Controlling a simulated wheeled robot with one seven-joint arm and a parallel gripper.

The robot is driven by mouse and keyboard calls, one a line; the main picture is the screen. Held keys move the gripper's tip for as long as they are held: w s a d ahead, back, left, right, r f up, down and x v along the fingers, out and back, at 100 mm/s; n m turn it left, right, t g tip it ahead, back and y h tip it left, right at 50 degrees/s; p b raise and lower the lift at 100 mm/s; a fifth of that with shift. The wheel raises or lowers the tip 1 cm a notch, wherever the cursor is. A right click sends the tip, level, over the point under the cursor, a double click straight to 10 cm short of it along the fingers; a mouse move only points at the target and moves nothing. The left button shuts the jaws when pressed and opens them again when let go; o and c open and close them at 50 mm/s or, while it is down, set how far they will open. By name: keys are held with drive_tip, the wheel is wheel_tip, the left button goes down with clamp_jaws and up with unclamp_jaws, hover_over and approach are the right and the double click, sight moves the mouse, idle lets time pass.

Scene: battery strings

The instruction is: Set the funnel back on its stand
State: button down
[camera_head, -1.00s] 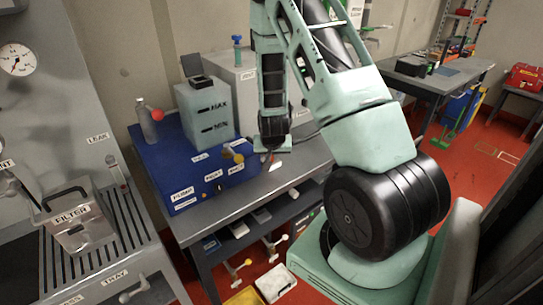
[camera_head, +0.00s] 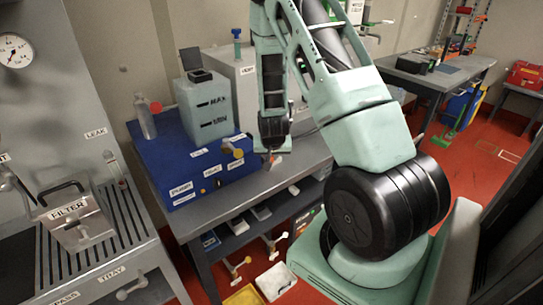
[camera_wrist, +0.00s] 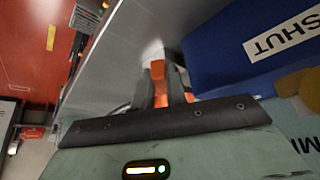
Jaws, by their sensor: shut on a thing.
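My gripper (camera_head: 271,155) is low over the grey bench, beside the right end of the blue unit. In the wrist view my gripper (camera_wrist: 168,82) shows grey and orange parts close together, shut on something. A small pale piece (camera_wrist: 152,50) shows just beyond the fingertips. It may be the funnel, but its shape is too blurred and covered to be sure. In the head view a small pale patch (camera_head: 277,163) lies right at the fingertips. I cannot make out the funnel's stand in either view.
The blue unit (camera_head: 180,160) carries a pale MAX/MIN tank (camera_head: 205,112) with a dark lid, and a clear bottle (camera_head: 145,118). Its SHUT label (camera_wrist: 283,36) is close to my gripper. The grey bench (camera_head: 285,178) has some clear top. A FILTER box (camera_head: 85,230) stands left.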

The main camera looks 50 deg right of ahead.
drive_tip(key=c, duration=1.3)
unclamp_jaws()
drive_tip(key=shift+c, duration=0.2)
drive_tip(key=p+v, duration=0.2)
drive_tip(key=v, duration=1.5)
drive_tip(key=shift+r, duration=0.2)
drive_tip(key=shift+s, duration=0.1)
